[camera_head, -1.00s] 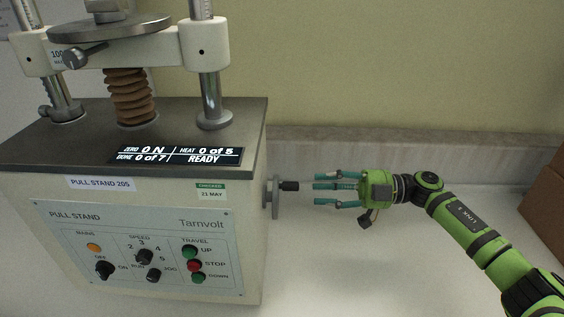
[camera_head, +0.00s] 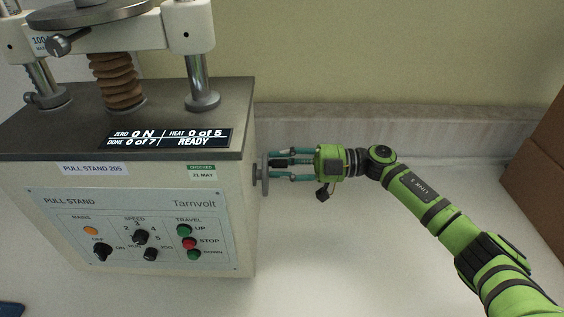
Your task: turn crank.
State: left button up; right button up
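The pull stand (camera_head: 150,180) is a cream machine with a dark top at the left. Its crank is a grey disc (camera_head: 264,174) on the right side wall, with a short black handle (camera_head: 279,163) pointing right. My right gripper (camera_head: 281,165) comes in from the right, level with the crank. Its teal fingers reach along both sides of the handle, with their tips close to the disc. The fingers look spread, with gaps to the handle; whether any finger touches it is not clear. My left gripper is out of view.
The display (camera_head: 169,138) reads 0 N, done 0 of 7, heat 0 of 5, READY. A front panel (camera_head: 140,228) carries knobs and buttons. A brown box (camera_head: 545,170) stands at the right edge. The pale bench (camera_head: 340,260) is clear below my arm.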

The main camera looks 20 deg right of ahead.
grip_shut()
jog(key=shift+n, duration=0.3)
jog(key=n+b, duration=0.1)
jog(key=n, duration=0.1)
jog(key=r+n+b, duration=0.1)
jog(key=n, duration=0.1)
jog(key=shift+s, duration=0.15)
jog(key=n, duration=0.1)
jog(key=n+b, duration=0.1)
jog(key=r+n+b, duration=0.1)
jog(key=shift+s+a+n, duration=0.1)
jog(key=shift+s+n, duration=0.2)
jog(key=shift+n, duration=0.1)
jog(key=shift+s+a+r+n+b, duration=0.1)
jog(key=shift+s+r+n+b, duration=0.1)
jog(key=shift+n+b, duration=0.5)
jog(key=shift+s+a+r+n+b, duration=0.1)
jog(key=shift+s+r+n+b, duration=0.15)
jog(key=shift+n, duration=0.85)
jog(key=shift+f, duration=0.1)
